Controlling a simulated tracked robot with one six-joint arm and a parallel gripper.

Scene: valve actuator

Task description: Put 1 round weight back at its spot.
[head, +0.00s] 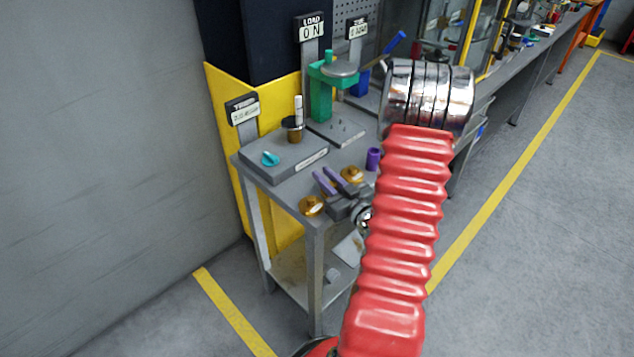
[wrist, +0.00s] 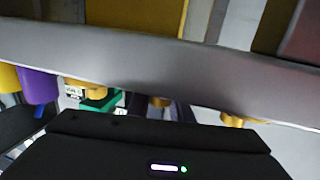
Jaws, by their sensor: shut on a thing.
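My gripper (head: 333,181) is over the front corner of the grey table (head: 341,158), its two purple fingers pointing away from me. In the wrist view a brass round weight (wrist: 160,100) shows small beside a dark purple finger. My gripper is shut on it. In the head view the fingers hide it. One other brass round weight (head: 312,206) is at the table's front edge, left of the fingers. Another (head: 352,174) is right of them. The wrist view shows these two as well, at its right (wrist: 240,120) and its left (wrist: 85,85). The spot for the held weight cannot be told apart.
A grey box with a teal knob (head: 270,159) and a dark-capped brown post (head: 293,130) stand at the left. A purple cylinder (head: 373,158) stands right of the weights. A green stand (head: 321,95) is behind. My red arm covers the table's right side.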

